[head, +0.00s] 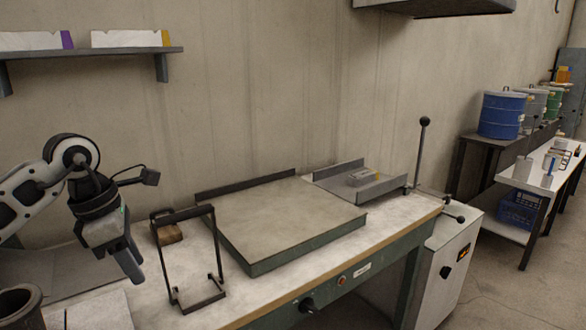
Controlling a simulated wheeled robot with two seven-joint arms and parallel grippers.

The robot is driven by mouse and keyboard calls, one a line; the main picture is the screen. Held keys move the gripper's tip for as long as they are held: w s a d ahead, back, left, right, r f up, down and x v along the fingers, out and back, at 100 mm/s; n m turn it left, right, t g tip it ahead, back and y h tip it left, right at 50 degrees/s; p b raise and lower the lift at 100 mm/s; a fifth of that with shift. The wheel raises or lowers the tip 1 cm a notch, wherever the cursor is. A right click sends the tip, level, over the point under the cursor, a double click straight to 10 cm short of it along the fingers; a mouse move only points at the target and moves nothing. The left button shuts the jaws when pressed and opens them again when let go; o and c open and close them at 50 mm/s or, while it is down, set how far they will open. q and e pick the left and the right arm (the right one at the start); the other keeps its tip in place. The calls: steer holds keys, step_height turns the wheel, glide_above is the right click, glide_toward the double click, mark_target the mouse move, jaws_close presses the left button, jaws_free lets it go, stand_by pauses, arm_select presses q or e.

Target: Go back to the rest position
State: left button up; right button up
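My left gripper (131,268) hangs over the left part of the workbench (285,297), fingers pointing down. Its fingers overlap from this angle, so I cannot tell whether it is open or shut; nothing is seen hanging from it. A dark metal frame (163,262) stands upright on the bench just right of it, apart from it in the picture. A dark round pot (20,303) is cut off at the lower left corner. No ladle can be made out. My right gripper is not in view.
A wide raised plate (285,215) fills the bench middle. A brown block (168,233) lies behind the frame. A grey tray (375,187) and an upright ball-topped lever (420,150) are at the right. A wall shelf (110,52) is above my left arm. Blue drum (502,115) stands far right.

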arm_select(q)
steer(key=s+d+f+n+h, duration=0.2)
steer(key=s+d+n+h, duration=0.15)
steer(key=d+h, duration=0.7)
steer(key=s+d+f+n+h, duration=0.15)
steer(key=s+d+h, duration=0.3)
steer(key=d, duration=1.05)
steer(key=w+a+f+n+t+y, duration=0.1)
steer(key=a+f+n+t+y, duration=0.25)
steer(key=n+t, duration=0.75)
steer(key=w+a+f+n+t+y, duration=0.1)
steer(key=a+f+n+t+y, duration=0.3)
steer(key=n, duration=1.4)
steer(key=s+a+f+n+g+y, duration=0.1)
steer(key=s+f+n+g+y, duration=0.2)
steer(key=s+f+n, duration=0.2)
steer(key=s+a+f+n+g+y, duration=0.2)
steer(key=s+f+n, duration=0.4)
steer(key=f, duration=0.6)
steer(key=shift+s+g+y, duration=0.5)
steer(key=shift+s+y, duration=0.2)
steer(key=shift+y, duration=0.05)
